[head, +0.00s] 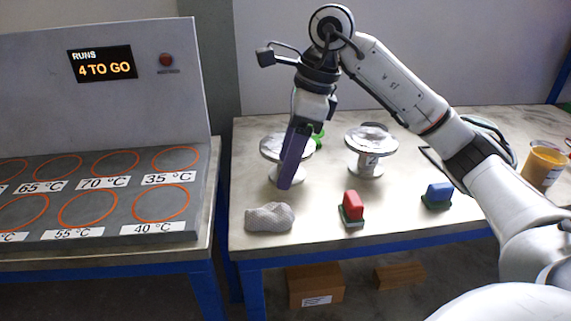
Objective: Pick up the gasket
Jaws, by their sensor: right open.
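I cannot make out a gasket for certain. My right gripper (286,182) reaches down over the table with its long purple fingers, seen edge-on, in front of the left flanged vessel (270,149). It is open; I see nothing held in it. The fingers hide part of that vessel. A small green part (319,138) shows just behind and right of the gripper, partly hidden; I cannot tell what it is. A second flanged vessel (370,143) stands upright to the right, with a grey, uneven top. My left gripper is not in view.
A grey mesh cloth (270,217) lies at the table's front edge. A red block (352,206) and a blue block (438,194) have dark green bases. An orange-filled jar (541,167) stands far right. The left panel (110,200) has orange rings; its display (101,64) reads "RUNS 4 TO GO".

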